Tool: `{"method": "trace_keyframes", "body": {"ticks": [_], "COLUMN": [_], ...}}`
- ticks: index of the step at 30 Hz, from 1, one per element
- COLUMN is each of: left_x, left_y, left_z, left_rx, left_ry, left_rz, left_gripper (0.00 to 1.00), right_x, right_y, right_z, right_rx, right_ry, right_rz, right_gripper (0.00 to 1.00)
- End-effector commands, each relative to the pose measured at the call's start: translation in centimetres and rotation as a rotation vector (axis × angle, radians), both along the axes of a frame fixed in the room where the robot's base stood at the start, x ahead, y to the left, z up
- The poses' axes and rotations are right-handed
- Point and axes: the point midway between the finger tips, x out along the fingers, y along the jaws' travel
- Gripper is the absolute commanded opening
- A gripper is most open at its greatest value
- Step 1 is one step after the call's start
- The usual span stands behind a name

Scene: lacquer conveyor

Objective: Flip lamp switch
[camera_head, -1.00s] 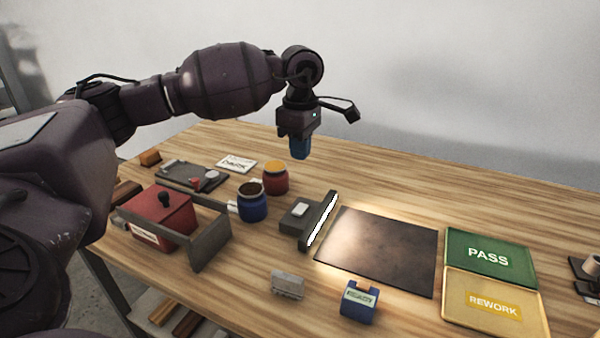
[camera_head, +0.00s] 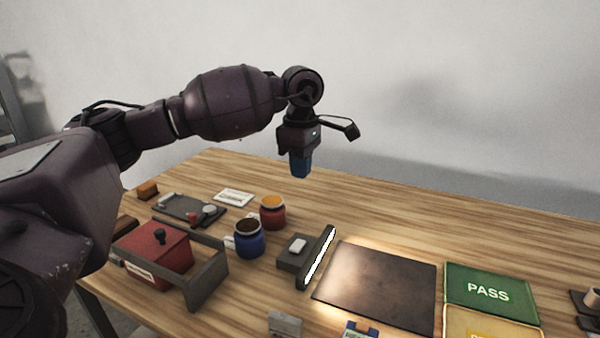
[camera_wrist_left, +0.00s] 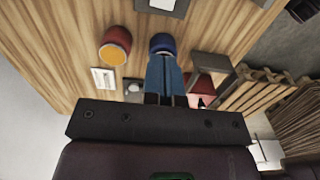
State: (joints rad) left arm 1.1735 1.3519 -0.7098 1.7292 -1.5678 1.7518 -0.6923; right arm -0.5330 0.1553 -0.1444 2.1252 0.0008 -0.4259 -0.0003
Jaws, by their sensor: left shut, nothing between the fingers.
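The lamp is a grey base with an upright bar whose strip (camera_head: 319,256) glows white. A white rocker switch (camera_head: 298,245) sits on top of the base (camera_head: 290,262). My left gripper (camera_head: 300,172) has blue fingers, points down and is shut and empty. It hangs in the air above the table, higher in the picture than the lamp and apart from it. In the left wrist view the shut blue fingers (camera_wrist_left: 164,78) show in the middle, and part of a grey block (camera_wrist_left: 160,6), seemingly the lamp base, shows at the top edge. My right gripper is not in view.
A blue jar (camera_head: 249,240) and a red jar (camera_head: 272,213) stand left of the lamp. A red box (camera_head: 150,262) with a grey frame stands further left. A dark mat (camera_head: 380,285) and a green PASS tray (camera_head: 490,290) lie to the right. The far tabletop is clear.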

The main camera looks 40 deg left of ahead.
Motion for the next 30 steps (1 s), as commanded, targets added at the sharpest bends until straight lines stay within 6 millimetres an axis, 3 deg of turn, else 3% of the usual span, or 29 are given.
{"method": "trace_keyframes", "body": {"ticks": [1,7,15,21,30], "left_x": [-0.6,0.2,0.8,0.9,1.0], "left_y": [0.0,0.0,0.2,0.3,0.3], "left_z": [2.1,5.2,9.4,10.6,10.7], "left_rx": [-0.001,-0.002,-0.002,-0.001,0.0], "left_ry": [-0.014,-0.006,-0.001,0.001,0.001], "left_rz": [0.001,0.001,0.001,0.0,0.001], "left_gripper": [0.0,0.0,0.0,0.0,0.0], "right_x": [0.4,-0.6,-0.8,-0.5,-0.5], "right_y": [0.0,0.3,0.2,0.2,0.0], "right_z": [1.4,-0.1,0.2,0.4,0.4], "right_rx": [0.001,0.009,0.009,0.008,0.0], "right_ry": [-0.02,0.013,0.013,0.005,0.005], "right_rz": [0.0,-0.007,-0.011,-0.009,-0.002], "right_gripper": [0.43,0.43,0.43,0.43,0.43]}}
